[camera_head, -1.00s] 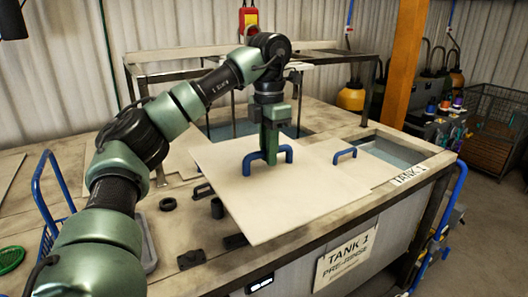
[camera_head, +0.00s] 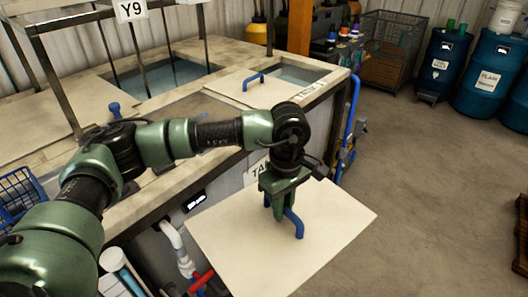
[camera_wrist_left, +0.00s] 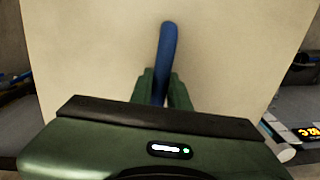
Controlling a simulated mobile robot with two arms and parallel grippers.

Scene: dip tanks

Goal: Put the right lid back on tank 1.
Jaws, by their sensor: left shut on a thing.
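My left gripper (camera_head: 277,203) is shut on the blue handle (camera_head: 296,224) of a large flat cream lid (camera_head: 335,220). The lid hangs roughly level in front of the tank bench, out over the floor. In the left wrist view, the fingers (camera_wrist_left: 160,92) straddle the blue handle (camera_wrist_left: 168,45), with the lid (camera_wrist_left: 90,50) filling the background. Tank 1 (camera_head: 322,84) is at the bench's right end, its label on the rim. Another lid (camera_head: 228,82) with a blue handle lies on it, leaving a bluish opening at its right. My right gripper is out of view.
A metal frame with a Y9 sign (camera_head: 130,10) stands over another open tank (camera_head: 165,75). Pipes with a red valve handle (camera_head: 200,281) are at the bench front, near the lid's left edge. Blue drums (camera_head: 488,75) stand far right. The floor (camera_head: 430,170) between is clear.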

